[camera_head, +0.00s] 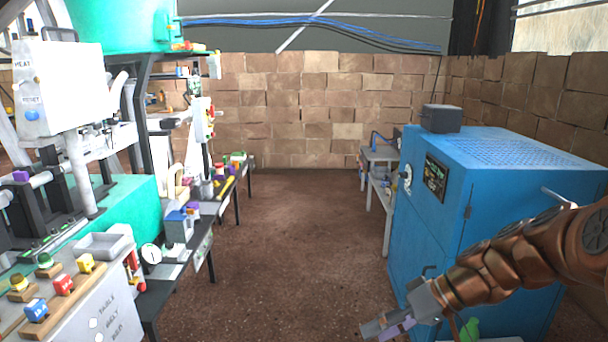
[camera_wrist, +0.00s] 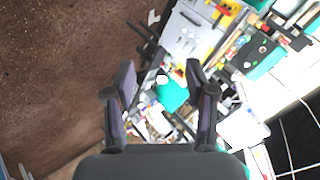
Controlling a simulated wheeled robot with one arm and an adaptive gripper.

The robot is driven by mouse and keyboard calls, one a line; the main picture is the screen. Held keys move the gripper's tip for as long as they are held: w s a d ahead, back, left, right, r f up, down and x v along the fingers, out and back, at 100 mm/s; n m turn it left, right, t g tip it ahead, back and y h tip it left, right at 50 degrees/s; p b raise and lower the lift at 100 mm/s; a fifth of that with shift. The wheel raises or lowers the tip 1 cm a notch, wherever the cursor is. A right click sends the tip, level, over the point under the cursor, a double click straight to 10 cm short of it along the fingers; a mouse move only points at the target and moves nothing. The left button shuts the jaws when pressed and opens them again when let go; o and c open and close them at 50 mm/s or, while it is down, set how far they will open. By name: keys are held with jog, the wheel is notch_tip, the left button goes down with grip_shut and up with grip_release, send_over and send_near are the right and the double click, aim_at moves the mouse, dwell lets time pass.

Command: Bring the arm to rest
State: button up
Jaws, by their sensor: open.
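My gripper (camera_head: 388,328) is at the lower right in the head view, at the end of my copper-coloured arm, which reaches in from the right edge in front of the blue cabinet. In the wrist view my gripper (camera_wrist: 160,80) has its two dark fingers spread apart. Nothing is between the fingers; the workbench shows far behind them. The gripper is in the air over the brown floor, and its tips are close to the lower edge of the head view.
A blue cabinet (camera_head: 500,190) with a grey box (camera_head: 441,118) on top stands at right. At left is a machine with a green base (camera_head: 120,205) and colored plugs in front. A low grey table (camera_head: 381,153) stands farther back. The floor aisle (camera_head: 300,230) between is clear.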

jog(key=s+a+r+m+g+h+p, duration=0.1)
jog(key=s+a+r+g+h+p, duration=0.15)
jog(key=s+r+p, duration=0.45)
jog(key=s+d+r+m+h+p, duration=0.1)
jog(key=s+d+r+h+p, duration=0.1)
jog(key=s, duration=0.3)
jog(key=s+d+r+m+h+p, duration=0.1)
jog(key=s+d+r+h+p, duration=0.1)
jog(key=s, duration=0.4)
jog(key=s+d+r+m+h+p, duration=0.1)
jog(key=s+d+r+h+p, duration=0.1)
jog(key=s+p, duration=0.3)
jog(key=shift+s+d+r+m+h+p, duration=0.3)
jog(key=shift+s+m+h+p, duration=0.1)
jog(key=shift+s+h, duration=0.3)
